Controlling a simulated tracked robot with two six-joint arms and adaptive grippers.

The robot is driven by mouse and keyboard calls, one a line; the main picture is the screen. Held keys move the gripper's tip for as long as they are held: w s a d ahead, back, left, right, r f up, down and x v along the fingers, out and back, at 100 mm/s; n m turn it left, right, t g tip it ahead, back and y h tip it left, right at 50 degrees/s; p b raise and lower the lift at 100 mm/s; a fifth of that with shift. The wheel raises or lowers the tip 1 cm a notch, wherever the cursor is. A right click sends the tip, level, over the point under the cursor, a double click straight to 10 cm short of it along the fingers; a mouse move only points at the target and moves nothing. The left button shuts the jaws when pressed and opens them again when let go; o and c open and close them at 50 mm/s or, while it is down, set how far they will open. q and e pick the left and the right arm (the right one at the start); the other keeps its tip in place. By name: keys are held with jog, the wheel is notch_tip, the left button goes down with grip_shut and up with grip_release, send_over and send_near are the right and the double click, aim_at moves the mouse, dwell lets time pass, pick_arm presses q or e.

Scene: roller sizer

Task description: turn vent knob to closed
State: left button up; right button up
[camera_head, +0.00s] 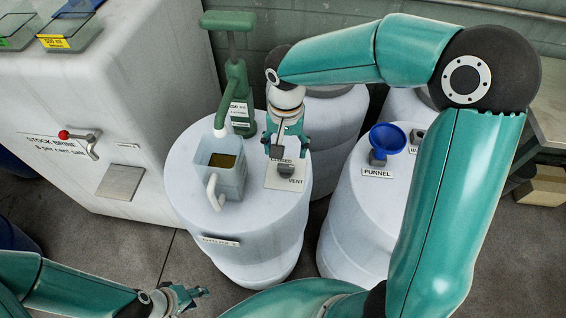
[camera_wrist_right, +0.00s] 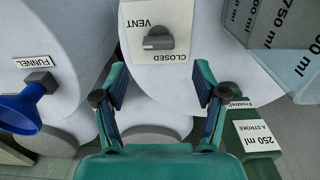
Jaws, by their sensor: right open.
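The vent knob (camera_head: 286,170) is a small dark grey knob on a pale plate on top of the white drum (camera_head: 245,232). The plate reads CLOSED on its far side and VENT on its near side. In the right wrist view the knob (camera_wrist_right: 158,42) lies lengthwise across the picture, with both words upside down. My right gripper (camera_head: 276,145) is open and empty, just beyond the knob; the wrist view shows its fingers (camera_wrist_right: 160,92) spread, with the knob ahead of them, not between them. My left gripper (camera_head: 188,297) is low at the left, away from the drum, its opening unclear.
A jug with dark liquid (camera_head: 228,174) stands on the drum left of the knob. A green hand pump (camera_head: 238,95) stands behind the jug. A second drum with a blue funnel (camera_head: 386,140) is to the right. A white tank with a red-tipped lever (camera_head: 66,134) is left.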

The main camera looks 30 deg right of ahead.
aim_at(286, 165)
notch_tip(286, 165, down, 7)
jog(key=shift+f, duration=0.1)
dwell(0.3)
